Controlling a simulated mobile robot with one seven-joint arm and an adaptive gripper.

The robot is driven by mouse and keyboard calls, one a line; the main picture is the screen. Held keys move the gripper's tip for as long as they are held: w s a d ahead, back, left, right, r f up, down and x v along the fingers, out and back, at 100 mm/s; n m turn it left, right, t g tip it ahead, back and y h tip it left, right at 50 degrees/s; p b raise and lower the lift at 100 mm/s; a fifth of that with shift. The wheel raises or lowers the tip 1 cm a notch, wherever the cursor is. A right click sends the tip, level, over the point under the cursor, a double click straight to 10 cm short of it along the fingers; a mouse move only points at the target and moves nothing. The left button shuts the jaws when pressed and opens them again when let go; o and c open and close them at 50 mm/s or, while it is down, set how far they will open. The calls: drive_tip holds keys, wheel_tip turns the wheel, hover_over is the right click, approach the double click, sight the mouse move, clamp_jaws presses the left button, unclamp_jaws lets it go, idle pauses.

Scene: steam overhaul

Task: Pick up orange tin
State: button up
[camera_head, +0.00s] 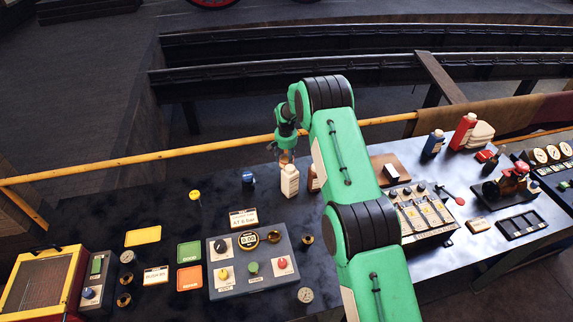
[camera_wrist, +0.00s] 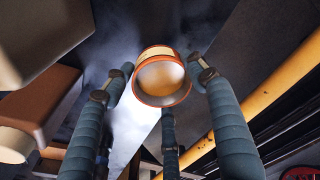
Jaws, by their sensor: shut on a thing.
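The orange tin (camera_wrist: 160,54) is in the wrist view, seen end-on as a round orange rim with a paler inside. My gripper (camera_wrist: 163,88) has its blue-grey ribbed fingers around the tin, shut on it. In the head view my gripper (camera_head: 286,147) points down near the far edge of the dark table, behind a white bottle. A small orange patch of the tin (camera_head: 285,158) shows below the fingers there; most of it is hidden. I cannot tell whether it touches the table.
The white bottle (camera_head: 290,181) stands close in front of my gripper, with a brown bottle (camera_head: 314,179) beside it. A blue-topped item (camera_head: 248,178) stands to the left. A control box (camera_head: 250,262) sits nearer. A yellow rail (camera_head: 150,157) runs behind the table.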

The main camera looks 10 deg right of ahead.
sight(287, 161)
drive_tip(key=shift+r, duration=3.15)
